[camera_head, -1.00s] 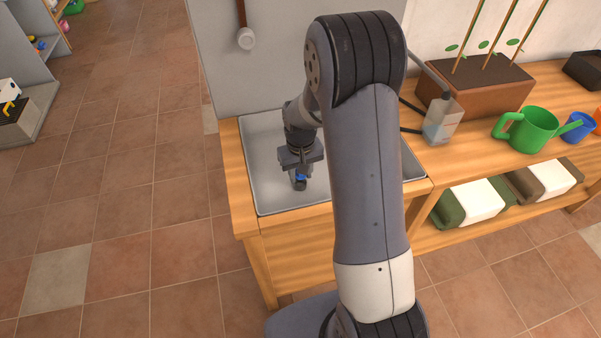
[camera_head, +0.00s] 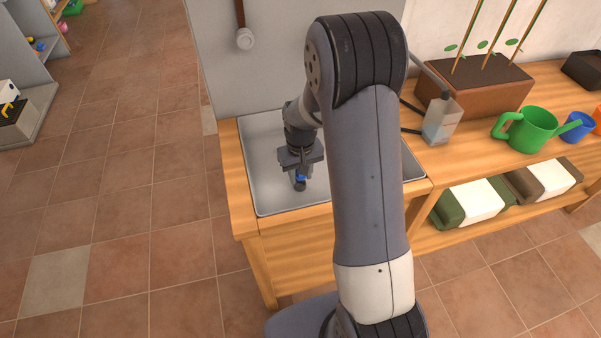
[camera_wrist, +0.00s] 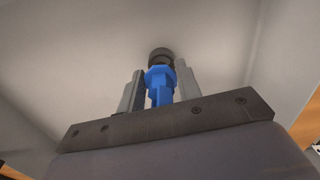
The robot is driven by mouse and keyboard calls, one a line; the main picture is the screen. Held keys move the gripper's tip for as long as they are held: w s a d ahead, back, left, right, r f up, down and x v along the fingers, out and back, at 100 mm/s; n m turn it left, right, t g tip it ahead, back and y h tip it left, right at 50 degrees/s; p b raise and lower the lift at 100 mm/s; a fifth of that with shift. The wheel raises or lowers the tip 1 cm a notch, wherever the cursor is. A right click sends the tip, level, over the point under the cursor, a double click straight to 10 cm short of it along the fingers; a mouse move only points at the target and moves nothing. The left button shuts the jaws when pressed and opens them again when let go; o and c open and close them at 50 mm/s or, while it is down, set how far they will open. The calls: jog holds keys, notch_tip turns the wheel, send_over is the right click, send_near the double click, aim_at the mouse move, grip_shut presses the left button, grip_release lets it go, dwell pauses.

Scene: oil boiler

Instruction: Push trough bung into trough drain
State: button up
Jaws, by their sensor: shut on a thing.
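The trough (camera_head: 262,182) is a shallow grey basin set into the wooden bench. My gripper (camera_head: 299,180) points down inside it, near its front left part. It is shut on the blue bung (camera_wrist: 160,86), which shows between the two grey fingers in the wrist view. The bung also shows as a small blue spot in the head view (camera_head: 301,177). A dark round thing (camera_wrist: 160,55) lies at the bung's far end, against the trough floor. I cannot tell whether it is the drain or the bung's dark tip, nor whether they touch.
My arm hides the trough's middle and right. A clear container (camera_head: 441,120), a brown planter (camera_head: 474,95), a green watering can (camera_head: 531,131) and a blue cup (camera_head: 577,127) stand on the bench to the right. A grey panel rises behind the trough.

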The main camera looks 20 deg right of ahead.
jog(key=shift+f, duration=0.15)
jog(key=shift+f+b, duration=0.65)
jog(key=o, duration=1.1)
jog(key=shift+c, duration=0.2)
jog(key=shift+r, duration=0.1)
notch_tip(320, 180, up, 11)
jog(key=shift+f, duration=0.15)
notch_tip(320, 180, down, 10)
jog(key=shift+f, duration=0.25)
jog(key=shift+r+p, duration=0.4)
jog(key=shift+p, duration=0.15)
jog(key=shift+r, duration=0.1)
